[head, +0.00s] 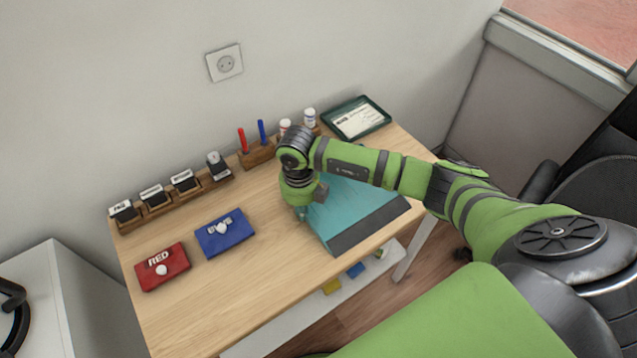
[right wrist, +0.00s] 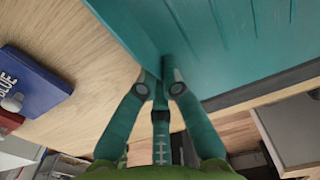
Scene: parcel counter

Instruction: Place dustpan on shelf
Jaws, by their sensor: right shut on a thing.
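The teal dustpan (head: 358,215) with a dark grey front lip lies on the wooden table, under and beside my right arm. It fills the upper part of the right wrist view (right wrist: 230,50). My right gripper (right wrist: 166,78) has its fingers closed together at the dustpan's edge, shut on it. In the head view the right gripper (head: 302,208) points down at the dustpan's left side, its fingertips partly hidden by the wrist. A white lower shelf (head: 290,325) shows below the table's front edge, with a yellow and a blue item on it. My left gripper is not in view.
A red box (head: 162,267) and a blue box (head: 225,234) lie on the table (head: 190,313) left of the dustpan. Stamps (head: 155,196), a pen holder (head: 257,155), white bottles (head: 309,118) and a framed card (head: 357,119) line the back. The front left tabletop is clear.

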